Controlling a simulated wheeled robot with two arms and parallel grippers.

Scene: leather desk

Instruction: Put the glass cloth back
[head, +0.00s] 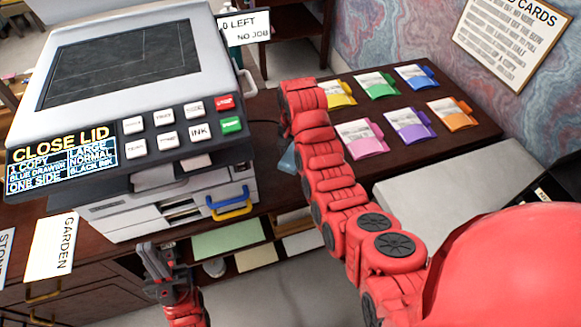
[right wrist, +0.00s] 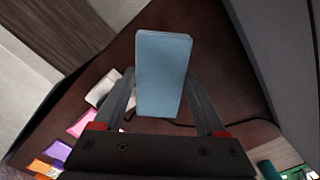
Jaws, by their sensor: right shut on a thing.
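The glass cloth is a light blue block-like piece (right wrist: 163,75), held upright between the fingers of my right gripper (right wrist: 163,108) in the right wrist view. The gripper is shut on it. In the head view a small blue part (head: 287,160) shows beside my red right arm, which hides the right gripper. The copier (head: 225,55) stands at the left with its dark glass (head: 125,62) bare. Its screen (head: 62,158) reads "CLOSE LID". My left gripper (head: 155,262) is low in front of the copier, away from the cloth; its finger gap is unclear.
Several coloured card packs (head: 375,85) lie on the dark desk (head: 445,85) at the right. A grey-white surface (head: 430,190) is nearer. Shelves with paper (head: 228,238) sit under the desk. A sign (head: 245,28) stands behind the copier. A "GARDEN" label (head: 52,248) is at left.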

